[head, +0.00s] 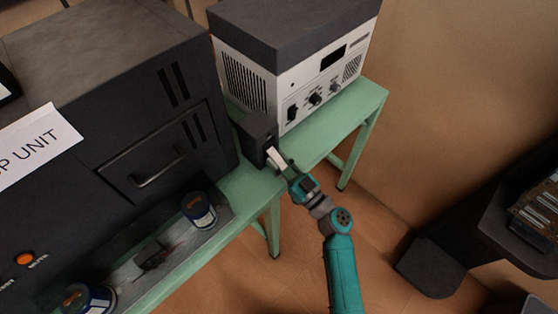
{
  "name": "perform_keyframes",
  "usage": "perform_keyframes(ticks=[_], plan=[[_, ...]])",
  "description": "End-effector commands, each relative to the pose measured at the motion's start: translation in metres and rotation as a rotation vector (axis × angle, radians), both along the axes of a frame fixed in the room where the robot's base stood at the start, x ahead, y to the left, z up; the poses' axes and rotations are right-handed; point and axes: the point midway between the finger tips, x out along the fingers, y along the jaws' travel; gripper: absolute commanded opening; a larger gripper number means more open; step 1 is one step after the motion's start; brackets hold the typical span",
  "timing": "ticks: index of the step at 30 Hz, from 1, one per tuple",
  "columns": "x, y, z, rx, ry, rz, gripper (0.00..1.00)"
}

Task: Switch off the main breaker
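A small dark box (256,138), which looks like the main breaker, stands on the green table between the large black unit and the white device. A small pale piece (276,158) shows at its front right; I cannot tell whether it is a lever, a label or part of my gripper. My teal and grey arm reaches up from the bottom right. My gripper (287,169) is right at the front of the dark box, by the pale piece. I cannot see whether it touches or holds anything, and its fingers are too small to read. The switch position is not clear.
The large black unit (128,112) with a handle fills the left. A white device with knobs (315,80) stands behind the dark box on the green table (357,103). Cans (199,210) stand at the front left. Dark furniture (455,225) is at right; floor between is clear.

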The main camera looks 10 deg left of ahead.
Motion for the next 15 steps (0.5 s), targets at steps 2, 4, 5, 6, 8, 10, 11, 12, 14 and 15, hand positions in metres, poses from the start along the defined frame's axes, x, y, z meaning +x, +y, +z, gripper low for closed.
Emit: perform_keyframes(ticks=[2, 4, 5, 6, 8, 10, 11, 12, 14, 15], plan=[[0.0005, -0.0006, 0.0002, 0.000, 0.000, -0.002, 0.42], [0.0004, -0.0005, 0.0002, 0.000, 0.000, -0.001, 0.50], [0.0004, -0.0004, 0.0002, 0.000, 0.000, -0.001, 0.50], [0.0004, -0.0004, 0.0002, 0.000, 0.000, -0.001, 0.50], [0.0002, -0.0002, 0.0002, 0.000, 0.000, -0.001, 0.50], [0.0001, -0.0002, 0.0002, 0.000, 0.000, 0.000, 0.50], [0.0001, -0.0002, 0.0002, 0.000, 0.000, 0.000, 0.50], [-0.0002, -0.0006, -0.0001, 0.000, 0.000, 0.000, 0.50], [-0.0016, -0.0025, -0.0010, 0.000, 0.002, -0.001, 0.50], [-0.0032, -0.0046, -0.0020, 0.000, 0.002, -0.001, 0.50]])
